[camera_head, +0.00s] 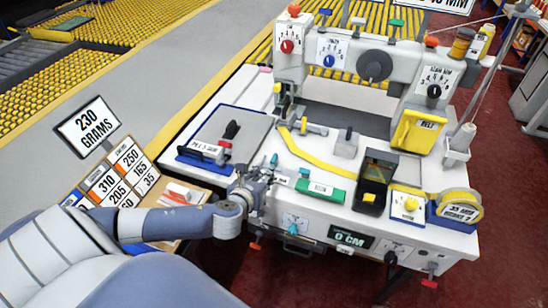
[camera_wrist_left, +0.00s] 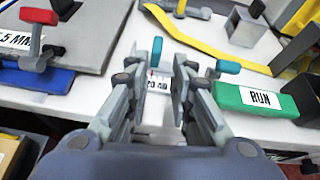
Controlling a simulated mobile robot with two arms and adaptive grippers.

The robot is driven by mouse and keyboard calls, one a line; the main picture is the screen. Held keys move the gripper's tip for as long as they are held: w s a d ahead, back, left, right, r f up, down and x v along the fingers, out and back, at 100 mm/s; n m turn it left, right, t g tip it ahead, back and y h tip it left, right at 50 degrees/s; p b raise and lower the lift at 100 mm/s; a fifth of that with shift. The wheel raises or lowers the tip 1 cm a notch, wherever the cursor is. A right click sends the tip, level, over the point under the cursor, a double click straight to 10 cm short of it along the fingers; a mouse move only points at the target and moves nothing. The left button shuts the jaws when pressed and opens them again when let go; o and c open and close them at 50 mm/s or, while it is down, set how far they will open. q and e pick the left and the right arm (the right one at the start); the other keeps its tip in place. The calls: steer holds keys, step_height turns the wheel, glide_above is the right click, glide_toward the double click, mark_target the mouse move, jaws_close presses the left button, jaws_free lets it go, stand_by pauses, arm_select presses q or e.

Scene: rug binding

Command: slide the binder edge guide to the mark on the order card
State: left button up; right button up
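My left gripper (camera_head: 262,180) is over the near edge of the white binding machine (camera_head: 330,195), left of the green RUN block (camera_head: 320,191). In the left wrist view its fingers (camera_wrist_left: 160,82) are apart, with nothing held. A small teal knob (camera_wrist_left: 157,50) stands upright between and just beyond the fingertips, above a white scale strip (camera_wrist_left: 158,84) with partly hidden numbers. This may be the edge guide; the gripper partly hides it. A second teal knob (camera_wrist_left: 228,67) sits to its right. I cannot tell which card is the order card. My right gripper is not in view.
A 230 GRAMS sign (camera_head: 88,124) stands left, behind number cards (camera_head: 125,163). A clamp with a red handle (camera_wrist_left: 37,35) lies left of the gripper. Yellow binding tape (camera_head: 330,166) runs behind it. A 0 CM display (camera_head: 350,238) is on the front panel.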

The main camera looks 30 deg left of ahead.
mark_target(274, 159)
arm_select(q)
steer(key=shift+w+a+r+m, duration=0.15)
steer(key=shift+w+a+m, duration=0.3)
steer(key=shift+m, duration=0.35)
steer(key=x, duration=1)
steer(key=shift+w, duration=0.25)
jaws_close()
